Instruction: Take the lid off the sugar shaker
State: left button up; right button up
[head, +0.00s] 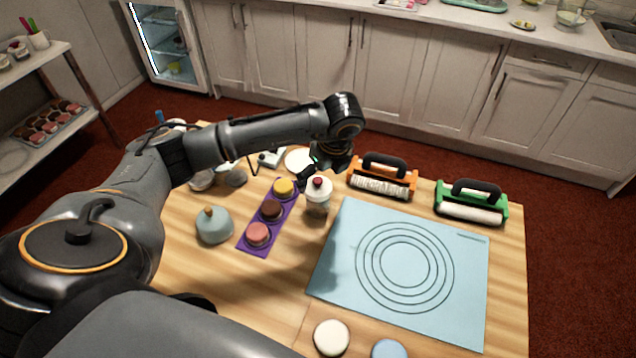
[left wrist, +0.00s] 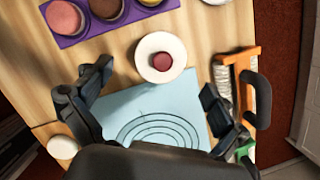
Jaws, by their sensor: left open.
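The sugar shaker (head: 317,206) stands upright on the wooden table, left of the blue mat's far corner. Its white lid (head: 318,188) with a dark red knob is on top. In the left wrist view the lid (left wrist: 147,66) shows from above as a white disc with the red knob (left wrist: 162,61) in the middle. My left gripper (head: 314,172) is open and empty, close above and behind the shaker. Its spread fingers show in the left wrist view (left wrist: 155,80), with the lid framed between and just beyond them. My right gripper is not in view.
A purple tray (head: 249,240) with three macaron-like pieces lies left of the shaker. An orange-framed roller (head: 383,178) and a green one (head: 470,203) stand right. A blue-grey lidded jar (head: 214,226) is at left. The blue mat (head: 335,265) is bare.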

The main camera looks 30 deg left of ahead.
aim_at(319, 181)
pick_arm(q)
jog(key=p+x, duration=0.1)
jog(key=x, duration=0.3)
jog(key=shift+w+a, duration=0.1)
jog(key=c, duration=0.9)
jog(key=shift+r, duration=0.15)
